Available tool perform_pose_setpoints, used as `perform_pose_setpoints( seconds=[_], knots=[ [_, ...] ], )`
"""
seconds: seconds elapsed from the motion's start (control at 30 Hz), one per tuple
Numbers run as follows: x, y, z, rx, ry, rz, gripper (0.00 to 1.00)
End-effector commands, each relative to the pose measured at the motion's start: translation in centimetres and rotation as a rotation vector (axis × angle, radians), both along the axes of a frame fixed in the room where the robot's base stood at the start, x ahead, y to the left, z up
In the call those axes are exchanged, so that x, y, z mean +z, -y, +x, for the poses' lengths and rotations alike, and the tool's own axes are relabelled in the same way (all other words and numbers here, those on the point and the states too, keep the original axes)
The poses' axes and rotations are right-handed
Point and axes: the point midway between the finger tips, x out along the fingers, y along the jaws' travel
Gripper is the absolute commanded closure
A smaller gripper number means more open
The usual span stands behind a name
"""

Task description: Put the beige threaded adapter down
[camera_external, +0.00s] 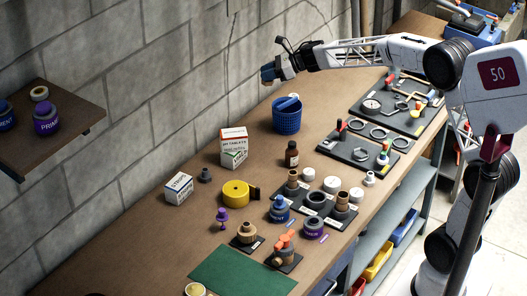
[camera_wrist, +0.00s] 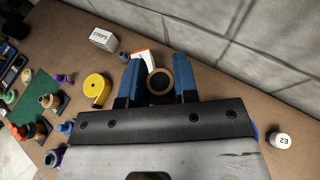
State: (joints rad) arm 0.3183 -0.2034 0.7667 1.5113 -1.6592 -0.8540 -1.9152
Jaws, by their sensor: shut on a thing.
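My gripper (camera_external: 267,74) is raised well above the bench near the block wall, up and left of the blue mesh basket in the external view. In the wrist view its two blue fingers (camera_wrist: 158,88) are closed on the beige threaded adapter (camera_wrist: 160,74), which shows as a beige ring with a dark middle between them. The adapter cannot be made out in the external view. The wooden bench (camera_external: 120,262) lies below.
A blue basket (camera_external: 287,117), a brown bottle (camera_external: 291,154), a pH tablets box (camera_external: 234,147) and a yellow tape roll (camera_external: 236,193) stand on the bench. Black trays with fittings (camera_external: 358,150) line its right side. A green mat (camera_external: 240,272) lies in front.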

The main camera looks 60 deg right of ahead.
Motion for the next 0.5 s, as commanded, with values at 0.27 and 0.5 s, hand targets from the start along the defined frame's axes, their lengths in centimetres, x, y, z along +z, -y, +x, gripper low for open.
perform_pose_setpoints(
  seconds=[0.27,0.5],
  knots=[
    [-0.2,0.3,1.4,0.111,0.000,0.001,0.96],
    [-5.1,0.2,1.4,0.117,-0.003,0.002,0.96]
  ],
)
